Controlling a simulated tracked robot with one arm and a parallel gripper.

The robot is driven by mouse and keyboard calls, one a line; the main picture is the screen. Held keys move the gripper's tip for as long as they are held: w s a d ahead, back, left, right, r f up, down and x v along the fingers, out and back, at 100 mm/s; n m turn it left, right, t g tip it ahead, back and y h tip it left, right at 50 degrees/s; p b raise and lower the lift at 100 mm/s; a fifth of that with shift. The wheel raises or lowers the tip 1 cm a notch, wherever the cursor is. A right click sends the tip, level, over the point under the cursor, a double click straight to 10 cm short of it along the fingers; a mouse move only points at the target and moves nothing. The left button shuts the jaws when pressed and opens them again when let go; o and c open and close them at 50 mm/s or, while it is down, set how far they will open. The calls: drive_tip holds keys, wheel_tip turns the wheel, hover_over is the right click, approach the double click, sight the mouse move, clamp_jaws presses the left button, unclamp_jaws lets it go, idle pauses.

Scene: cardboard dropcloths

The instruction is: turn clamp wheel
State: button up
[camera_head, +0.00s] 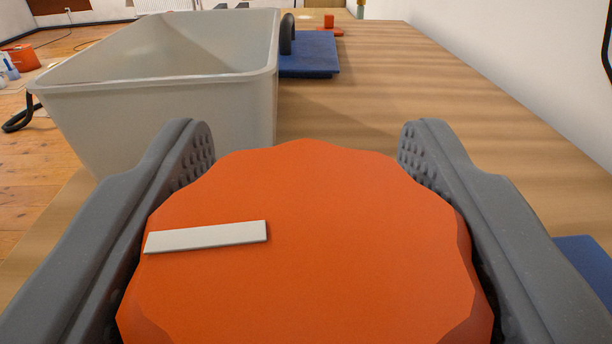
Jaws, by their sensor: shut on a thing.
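The clamp wheel (330,250) is a large orange knob with a scalloped rim, filling the lower middle of the head camera view. A pale marker strip (206,236) lies on its face, left of centre and tilted slightly up to the right. My gripper (305,145) has one grey finger on each side of the wheel, with the studded pads against its rim. It is shut on the wheel. Whatever the wheel is mounted on is hidden beneath it.
A grey open bin (180,110) stands just beyond the left finger. Behind it lies a blue block with a dark handle (310,55). A small orange piece (329,21) is farther back.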

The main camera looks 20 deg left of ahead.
drive_tip(key=m+h+b, duration=0.1)
drive_tip(key=m+h, duration=0.1)
drive_tip(key=h, duration=0.1)
drive_tip(key=shift+f+t, duration=0.2)
drive_tip(key=shift+t, duration=0.2)
drive_tip(key=m+h+b, duration=0.3)
drive_tip(key=h, duration=0.2)
drive_tip(key=shift+d, duration=0.15)
drive_tip(key=shift+d+m+g+h+b, duration=0.25)
drive_tip(key=shift+m+g+h+b, duration=0.25)
drive_tip(key=shift+m+h+b, duration=0.85)
drive_tip(key=shift+d+r+h, duration=0.1)
drive_tip(key=shift+r+h, duration=0.05)
drive_tip(key=shift+h, duration=0.6)
drive_tip(key=shift+r+m+g, duration=0.1)
drive_tip(key=shift+m+g, duration=0.15)
drive_tip(key=shift+g, duration=0.05)
drive_tip(key=o, duration=1)
drive_tip(key=shift+s, duration=0.15)
drive_tip(key=shift+p+v, duration=0.6)
drive_tip(key=shift+v, duration=3.05)
